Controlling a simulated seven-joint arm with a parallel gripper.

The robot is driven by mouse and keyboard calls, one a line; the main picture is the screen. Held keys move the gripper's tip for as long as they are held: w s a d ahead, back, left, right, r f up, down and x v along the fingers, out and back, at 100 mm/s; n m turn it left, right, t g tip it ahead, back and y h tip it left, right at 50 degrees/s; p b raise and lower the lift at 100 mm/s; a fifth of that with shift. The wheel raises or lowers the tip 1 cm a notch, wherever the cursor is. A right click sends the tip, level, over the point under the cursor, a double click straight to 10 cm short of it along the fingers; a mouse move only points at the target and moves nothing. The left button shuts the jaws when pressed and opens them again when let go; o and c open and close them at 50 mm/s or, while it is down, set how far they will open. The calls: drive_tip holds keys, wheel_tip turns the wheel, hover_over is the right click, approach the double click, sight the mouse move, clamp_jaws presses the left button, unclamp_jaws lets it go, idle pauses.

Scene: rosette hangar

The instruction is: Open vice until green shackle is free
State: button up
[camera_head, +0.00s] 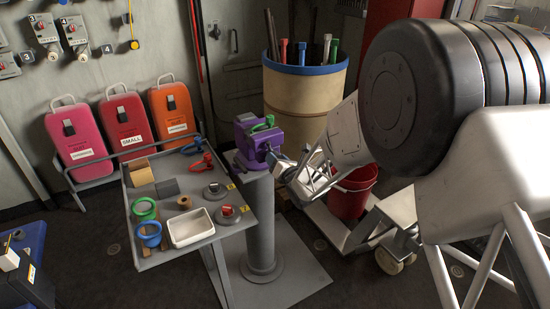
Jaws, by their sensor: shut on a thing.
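A purple vice (256,146) stands on top of a grey pedestal (262,220) in the middle of the head view. A green shackle (264,124) sits at the top of the vice, between its jaws; how tightly it is held is too small to tell. My gripper (277,163) is at the front right side of the vice, shut on what looks like the vice's handle. The handle itself is mostly hidden by the gripper and too small to make out. My arm reaches in from the right.
A grey bench (150,262) left of the vice bears a white tray (191,228), red shackles (199,167), green and blue rings and small parts. A tan barrel (300,100) stands behind; a red bucket (352,192) is right. Pink, red and orange cases line the wall.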

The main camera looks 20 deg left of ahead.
idle(0.3)
drive_tip(key=n, duration=0.6)
drive_tip(key=shift+d+n, duration=0.1)
drive_tip(key=shift+n, duration=0.3)
drive_tip(key=o, duration=1)
drive_tip(key=shift+c, duration=0.2)
drive_tip(key=shift+m, duration=0.3)
drive_tip(key=m, duration=0.3)
drive_tip(key=shift+m, duration=2.2)
